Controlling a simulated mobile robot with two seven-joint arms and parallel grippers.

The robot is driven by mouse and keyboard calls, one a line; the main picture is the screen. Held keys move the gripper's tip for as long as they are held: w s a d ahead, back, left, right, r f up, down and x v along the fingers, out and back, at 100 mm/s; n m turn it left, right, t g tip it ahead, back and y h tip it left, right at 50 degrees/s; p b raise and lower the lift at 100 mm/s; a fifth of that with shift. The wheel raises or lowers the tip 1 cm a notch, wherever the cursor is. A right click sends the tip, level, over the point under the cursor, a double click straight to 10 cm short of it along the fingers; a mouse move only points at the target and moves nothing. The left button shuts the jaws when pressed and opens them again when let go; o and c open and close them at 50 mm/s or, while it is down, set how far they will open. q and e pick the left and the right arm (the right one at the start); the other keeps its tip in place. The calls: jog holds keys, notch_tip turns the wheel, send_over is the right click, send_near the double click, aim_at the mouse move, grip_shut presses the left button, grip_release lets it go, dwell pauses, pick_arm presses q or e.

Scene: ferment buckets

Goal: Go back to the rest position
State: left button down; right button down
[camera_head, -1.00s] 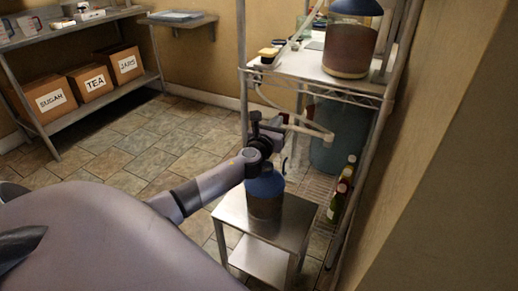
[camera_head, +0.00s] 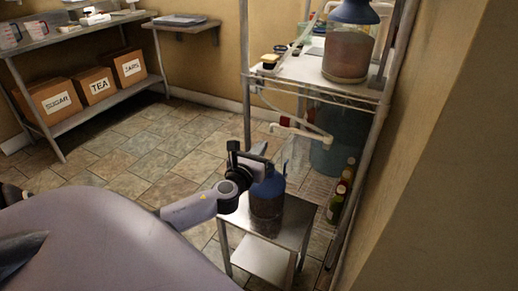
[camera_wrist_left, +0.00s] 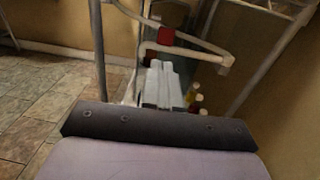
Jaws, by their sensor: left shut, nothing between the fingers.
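My left gripper (camera_head: 262,150) is in the head view, above and just left of a blue-topped jug of dark liquid (camera_head: 266,205). The jug stands upright on a small metal table (camera_head: 234,210). In the left wrist view my left gripper's fingers (camera_wrist_left: 163,70) are together with nothing between them. They point toward a white pipe with a red valve (camera_wrist_left: 166,36). Whether the gripper touches the jug I cannot tell. My right gripper is not in view.
A wire shelf rack (camera_head: 300,75) stands behind the small table, with another blue-topped jar (camera_head: 349,50) on top. A large blue container (camera_head: 335,150) and bottles (camera_head: 343,185) are lower down. Labelled boxes (camera_head: 92,86) sit on a shelf at left. The tiled floor (camera_head: 140,150) between is clear.

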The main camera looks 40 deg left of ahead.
pick_arm(q)
jog(key=shift+s+d, duration=0.1)
jog(key=shift+s, duration=0.25)
dwell(0.4)
jog(key=s+d+f+n+g+h+p, duration=0.55)
jog(key=s+d+f+n, duration=0.55)
jog(key=n, duration=0.5)
jog(key=s+d+r+n+g+h+p, duration=0.1)
jog(key=s+d+n+p, duration=0.3)
jog(key=s+d+n, duration=0.6)
jog(key=s+r+n+h, duration=0.1)
jog(key=s+n, duration=0.1)
jog(key=n, duration=0.2)
jog(key=shift+s, duration=0.2)
